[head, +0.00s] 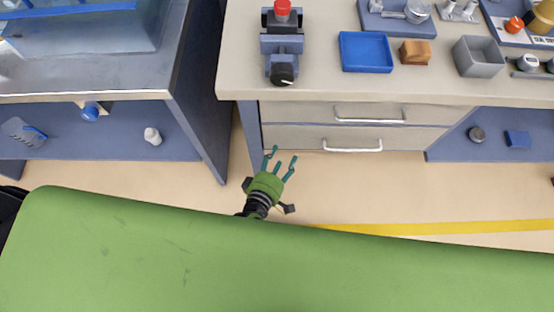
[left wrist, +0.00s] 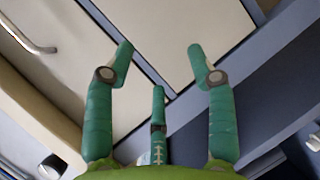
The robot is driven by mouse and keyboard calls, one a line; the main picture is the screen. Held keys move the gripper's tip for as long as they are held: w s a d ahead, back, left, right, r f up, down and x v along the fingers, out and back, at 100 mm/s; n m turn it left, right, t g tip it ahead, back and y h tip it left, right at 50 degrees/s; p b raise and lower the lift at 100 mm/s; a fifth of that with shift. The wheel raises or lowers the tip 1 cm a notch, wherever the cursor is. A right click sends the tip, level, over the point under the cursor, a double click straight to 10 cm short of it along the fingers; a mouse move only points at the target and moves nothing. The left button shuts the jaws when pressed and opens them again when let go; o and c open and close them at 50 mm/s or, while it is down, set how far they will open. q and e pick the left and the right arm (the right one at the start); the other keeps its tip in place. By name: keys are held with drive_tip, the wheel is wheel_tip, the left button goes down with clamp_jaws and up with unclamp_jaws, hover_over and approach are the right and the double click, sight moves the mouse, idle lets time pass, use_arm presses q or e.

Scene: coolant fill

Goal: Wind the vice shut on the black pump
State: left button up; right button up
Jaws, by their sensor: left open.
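The blue-grey vice (head: 282,45) stands at the front left edge of the workbench. Its black round winding knob (head: 283,74) faces the bench's front edge and bears a small pale mark. A black thing with a red top (head: 282,9), which looks like the pump, sits at the vice's far end; I cannot tell whether the jaws touch it. My left gripper (head: 280,159) is open and empty, in front of the drawers, below and apart from the knob. Its spread green fingers also show in the left wrist view (left wrist: 160,60). My right gripper is not in view.
A blue tray (head: 366,52), an orange-brown block (head: 415,52) and a grey bin (head: 478,57) stand right of the vice. Drawers with handles (head: 358,146) are under the bench top. A metal-topped bench (head: 90,75) stands left, across a gap.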

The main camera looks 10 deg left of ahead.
use_arm(q)
drive_tip(key=shift+s+a+f+m+g, duration=0.1)
drive_tip(key=shift+s+f+m+g, duration=0.1)
drive_tip(key=shift+f, duration=0.15)
drive_tip(key=shift+s+a+f+m+g, duration=0.1)
drive_tip(key=shift+f+m, duration=0.1)
drive_tip(key=shift+f, duration=0.1)
